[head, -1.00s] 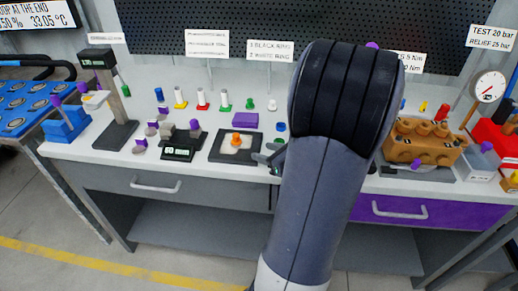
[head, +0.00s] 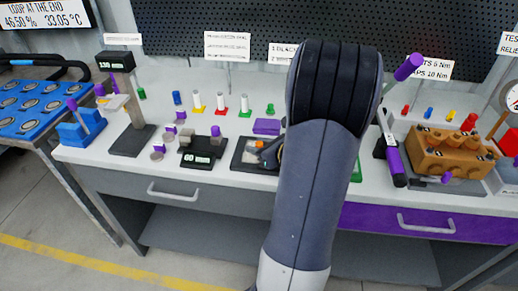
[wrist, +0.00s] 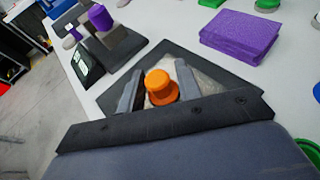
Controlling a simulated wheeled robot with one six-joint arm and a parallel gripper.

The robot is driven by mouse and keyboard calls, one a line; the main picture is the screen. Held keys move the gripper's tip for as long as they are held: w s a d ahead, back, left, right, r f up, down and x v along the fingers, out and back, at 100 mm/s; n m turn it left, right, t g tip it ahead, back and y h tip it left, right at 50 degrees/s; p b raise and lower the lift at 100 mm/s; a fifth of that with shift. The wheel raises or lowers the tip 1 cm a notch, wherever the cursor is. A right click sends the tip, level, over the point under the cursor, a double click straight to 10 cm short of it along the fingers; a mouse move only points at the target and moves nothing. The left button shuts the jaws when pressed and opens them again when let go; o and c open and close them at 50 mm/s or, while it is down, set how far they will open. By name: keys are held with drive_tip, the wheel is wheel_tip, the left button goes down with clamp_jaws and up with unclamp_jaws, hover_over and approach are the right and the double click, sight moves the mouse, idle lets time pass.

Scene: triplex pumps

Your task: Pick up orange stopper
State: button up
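The orange stopper (wrist: 161,86) stands on a pale patch of a dark square pad (wrist: 232,82) in the wrist view. It has a round knob top and a wider flange below. My gripper (wrist: 159,72) is open, with one finger to the left of the stopper and one to the right. The right finger looks very near the stopper; I cannot tell whether it touches. In the head view the orange stopper (head: 258,144) is small, and my gripper (head: 268,156) is beside it, mostly hidden by my arm.
A purple block (wrist: 240,35) lies behind the pad. A black scale (head: 203,151) with a display stands to the left. Several coloured small parts line the bench's back. An orange pump block (head: 452,150) and a purple-handled tool (head: 396,160) are on the right.

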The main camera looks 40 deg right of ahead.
drive_tip(key=c, duration=0.5)
